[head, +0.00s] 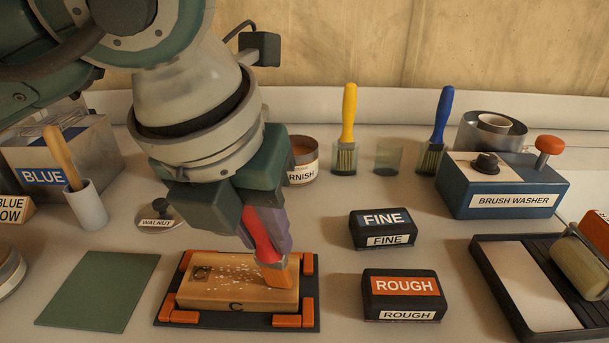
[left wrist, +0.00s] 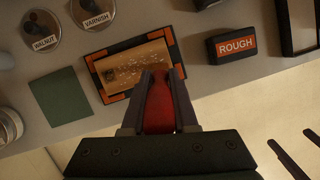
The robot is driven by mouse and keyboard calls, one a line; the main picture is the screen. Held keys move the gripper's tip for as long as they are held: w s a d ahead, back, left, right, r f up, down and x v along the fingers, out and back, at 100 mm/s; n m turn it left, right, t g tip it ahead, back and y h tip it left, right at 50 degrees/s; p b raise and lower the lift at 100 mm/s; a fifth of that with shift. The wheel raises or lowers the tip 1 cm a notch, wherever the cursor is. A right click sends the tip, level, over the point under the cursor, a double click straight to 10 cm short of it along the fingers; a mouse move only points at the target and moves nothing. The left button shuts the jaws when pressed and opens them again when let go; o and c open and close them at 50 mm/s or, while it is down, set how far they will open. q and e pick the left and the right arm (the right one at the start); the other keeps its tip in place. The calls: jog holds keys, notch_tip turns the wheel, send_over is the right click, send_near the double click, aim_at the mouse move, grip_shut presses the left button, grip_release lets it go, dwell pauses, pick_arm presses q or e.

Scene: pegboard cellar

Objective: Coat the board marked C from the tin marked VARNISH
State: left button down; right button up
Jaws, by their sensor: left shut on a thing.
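The board marked C (head: 222,298) is pale wood with a scatter of white specks on its top. It lies in a dark holder with orange corners, and it also shows in the left wrist view (left wrist: 130,62). My left gripper (head: 268,235) is shut on a red-handled brush (head: 257,238), whose orange-tan tip is at the board's right end; I cannot tell whether it touches. The red handle fills the jaws in the left wrist view (left wrist: 160,105). The open VARNISH tin (head: 303,163), with brown contents, stands behind, partly hidden by my gripper. My right gripper is not in view.
WALNUT (head: 158,222) and VARNISH (left wrist: 95,14) lids lie behind the board. A green sheet (head: 98,288) is left. FINE (head: 382,229) and ROUGH (head: 401,295) blocks, a roller tray (head: 530,290) and the BRUSH WASHER (head: 505,185) are right. Yellow (head: 347,130) and blue (head: 438,130) brushes stand behind.

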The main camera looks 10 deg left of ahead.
pick_arm(q)
jog(key=shift+w+d, duration=0.2)
jog(key=shift+d, duration=0.55)
jog(key=shift+s+a+f+b, duration=0.1)
jog(key=shift+s+a+b, duration=0.3)
jog(key=shift+a, duration=1.35)
jog(key=shift+s+a+b, duration=0.3)
jog(key=shift+s+a, duration=0.15)
jog(key=shift+a, duration=1.3)
jog(key=shift+s+a+f+b, duration=0.1)
jog(key=shift+s+a+b, duration=0.3)
jog(key=shift+a, duration=1.35)
jog(key=shift+w+d+r+b, duration=0.1)
jog(key=shift+w+d+b, duration=0.1)
jog(key=shift+d, duration=0.5)
jog(key=shift+w+d+b, duration=0.15)
jog(key=shift+d+b, duration=0.1)
jog(key=shift+d, duration=0.45)
jog(key=shift+w+d+r+b, duration=0.1)
jog(key=shift+w+d+b, duration=0.1)
jog(key=shift+d, duration=0.5)
jog(key=shift+w+d+b, duration=0.2)
jog(key=shift+w+d, duration=0.05)
jog(key=shift+d, duration=0.85)
jog(key=shift+w+d+b, duration=0.2)
jog(key=shift+d+b, duration=0.05)
jog(key=shift+d, duration=0.85)
jog(key=shift+w+d+b, duration=0.2)
jog(key=shift+w+d, duration=0.05)
jog(key=shift+d, duration=1)
